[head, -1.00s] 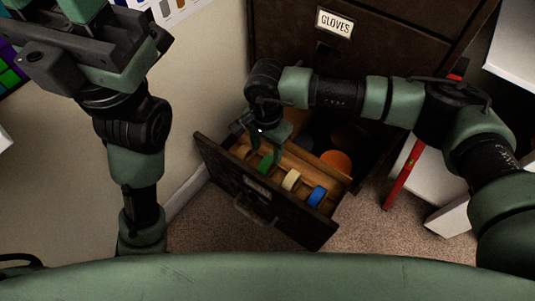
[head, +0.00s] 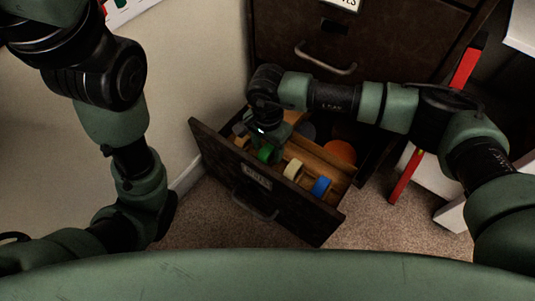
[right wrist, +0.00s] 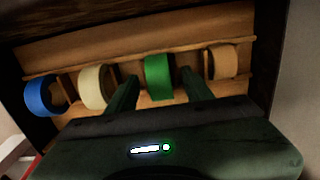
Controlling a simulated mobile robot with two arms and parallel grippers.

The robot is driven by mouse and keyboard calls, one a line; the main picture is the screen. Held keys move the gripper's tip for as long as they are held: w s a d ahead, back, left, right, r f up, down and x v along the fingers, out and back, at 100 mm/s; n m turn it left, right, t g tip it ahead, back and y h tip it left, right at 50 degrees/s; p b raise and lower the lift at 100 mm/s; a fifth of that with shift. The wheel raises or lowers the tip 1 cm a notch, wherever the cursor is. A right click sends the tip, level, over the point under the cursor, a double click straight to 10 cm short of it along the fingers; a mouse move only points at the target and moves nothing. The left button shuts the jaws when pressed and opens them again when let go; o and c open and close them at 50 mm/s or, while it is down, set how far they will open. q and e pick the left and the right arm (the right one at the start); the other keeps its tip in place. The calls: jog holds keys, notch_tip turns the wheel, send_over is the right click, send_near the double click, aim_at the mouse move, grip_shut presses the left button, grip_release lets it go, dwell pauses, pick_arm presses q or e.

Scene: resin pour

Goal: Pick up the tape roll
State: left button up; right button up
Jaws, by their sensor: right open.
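Several tape rolls stand in a row in an open drawer (head: 300,215). They are a green roll (head: 265,153), a cream roll (head: 293,170), a blue roll (head: 321,186) and a tan roll (head: 243,142). My right gripper (head: 272,152) reaches down into the drawer at the green roll. In the right wrist view, its open fingers (right wrist: 158,88) lie on either side of the green roll (right wrist: 158,77), with the cream roll (right wrist: 95,87) to the left and the tan roll (right wrist: 225,62) to the right. The gripper partly covers the green roll in the head view. My left gripper is out of view.
An orange disc (head: 341,152) lies behind the rolls in the drawer. The dark cabinet (head: 390,40) with a handle rises behind. A red bar (head: 404,177) leans at the right by white furniture. Carpet (head: 215,220) is clear in front.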

grip_shut()
jog(key=shift+r, duration=0.1)
